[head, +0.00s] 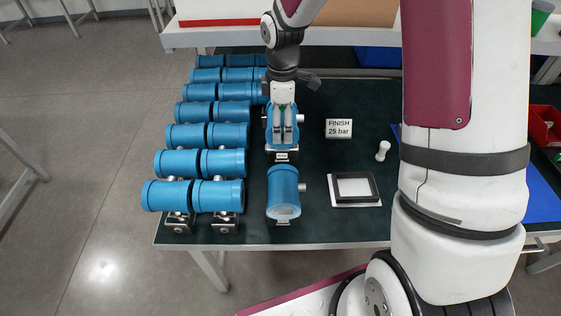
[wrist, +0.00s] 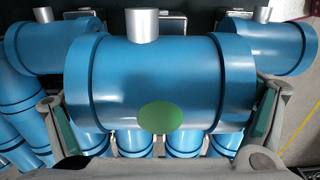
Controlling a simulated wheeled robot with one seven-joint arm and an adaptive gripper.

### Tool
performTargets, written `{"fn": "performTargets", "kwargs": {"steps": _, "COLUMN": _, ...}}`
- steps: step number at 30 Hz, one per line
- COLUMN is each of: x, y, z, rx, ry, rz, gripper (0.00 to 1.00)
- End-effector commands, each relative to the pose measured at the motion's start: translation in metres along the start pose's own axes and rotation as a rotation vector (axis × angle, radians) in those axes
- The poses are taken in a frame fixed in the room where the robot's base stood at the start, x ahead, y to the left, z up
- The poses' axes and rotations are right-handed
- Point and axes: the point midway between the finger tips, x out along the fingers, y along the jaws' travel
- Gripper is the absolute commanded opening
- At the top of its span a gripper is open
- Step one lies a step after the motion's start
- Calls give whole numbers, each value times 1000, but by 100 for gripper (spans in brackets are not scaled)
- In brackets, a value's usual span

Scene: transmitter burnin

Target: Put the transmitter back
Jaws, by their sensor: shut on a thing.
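My gripper (head: 283,136) is shut on a blue cylindrical transmitter (head: 270,133) in the third column of the bench. In the wrist view this transmitter (wrist: 150,75) fills the middle, with a silver stub on top and a green round mark on its side. One finger is at each end of it. In the head view it is upright over a labelled stand (head: 281,156); I cannot tell whether it rests on the stand. A similar transmitter (head: 283,188) stands nearer in the same column.
Several blue transmitters (head: 171,194) stand in paired rows at the left of the dark bench (head: 315,229). To the right are a "FINISH 25 bar" sign (head: 339,128), a small white object (head: 383,151) and a black-framed white tray (head: 372,187). Neighbouring transmitters flank the held one closely (wrist: 268,46).

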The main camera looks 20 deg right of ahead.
Motion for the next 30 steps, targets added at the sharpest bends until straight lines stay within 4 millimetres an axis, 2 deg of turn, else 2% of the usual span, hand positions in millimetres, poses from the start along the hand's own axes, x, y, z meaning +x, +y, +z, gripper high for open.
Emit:
{"fn": "performTargets", "kwargs": {"steps": 10, "x": 47, "y": -1, "z": 0, "rx": -6, "ry": 0, "rz": 1, "gripper": 32}}
{"fn": "performTargets", "kwargs": {"steps": 20, "x": 64, "y": 0, "z": 0, "rx": -4, "ry": 1, "rz": 3, "gripper": 32}}
{"fn": "performTargets", "kwargs": {"steps": 30, "x": 96, "y": 0, "z": 0, "rx": -4, "ry": 1, "rz": 3, "gripper": 32}}
